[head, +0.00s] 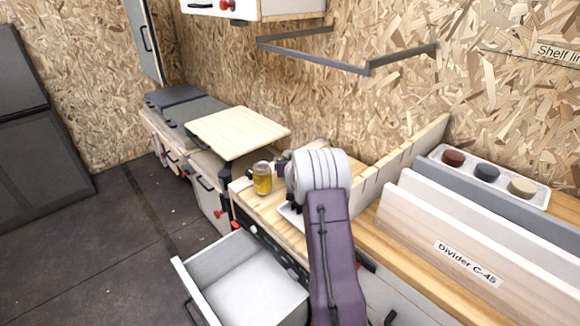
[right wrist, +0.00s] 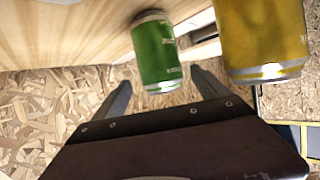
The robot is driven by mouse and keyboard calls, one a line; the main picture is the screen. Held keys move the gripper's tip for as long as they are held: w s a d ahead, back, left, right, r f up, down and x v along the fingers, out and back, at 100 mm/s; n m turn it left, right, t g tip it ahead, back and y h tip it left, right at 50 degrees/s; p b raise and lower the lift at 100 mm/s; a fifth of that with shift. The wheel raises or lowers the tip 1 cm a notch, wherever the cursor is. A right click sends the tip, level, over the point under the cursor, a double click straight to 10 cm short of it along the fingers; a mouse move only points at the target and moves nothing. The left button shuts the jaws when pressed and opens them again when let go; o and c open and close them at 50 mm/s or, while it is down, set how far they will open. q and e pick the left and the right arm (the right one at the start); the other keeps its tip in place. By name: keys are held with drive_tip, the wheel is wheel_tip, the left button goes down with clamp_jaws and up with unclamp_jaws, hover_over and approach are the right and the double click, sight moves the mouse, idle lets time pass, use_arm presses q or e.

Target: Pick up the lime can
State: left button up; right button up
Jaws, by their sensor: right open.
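The lime can (right wrist: 156,52) is green with pale metal rims and stands out in the right wrist view, on or close to the wooden worktop. My right gripper (right wrist: 162,84) is open, one finger on each side of the can's near end. I see no grip on the can, and cannot tell how deep it sits between the fingers. In the head view my right arm's wrist hides the lime can and most of the gripper. My left gripper is in neither view.
A yellow can (head: 262,179) stands close by on the worktop; it also shows in the right wrist view (right wrist: 262,35), right of the green one. An open white drawer (head: 250,283) juts out below. A labelled divider (head: 440,235) and a tray of pucks (head: 541,196) are to the right.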

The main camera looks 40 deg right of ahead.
drive_tip(key=shift+x, duration=0.8)
drive_tip(key=x, duration=0.2)
drive_tip(key=b+x, duration=0.1)
drive_tip(key=x, duration=0.2)
drive_tip(key=shift+a+f, duration=0.2)
drive_tip(key=shift+f, duration=0.05)
drive_tip(key=shift+r, duration=0.1)
drive_tip(key=shift+c, duration=0.7)
clamp_jaws()
wheel_tip(320, 180, up, 5)
drive_tip(key=shift+p, duration=0.95)
drive_tip(key=s+d+r+v, duration=0.1)
drive_tip(key=d+v, duration=0.1)
drive_tip(key=v, duration=1.1)
drive_tip(key=shift+d+p, duration=0.15)
drive_tip(key=shift+p, duration=0.2)
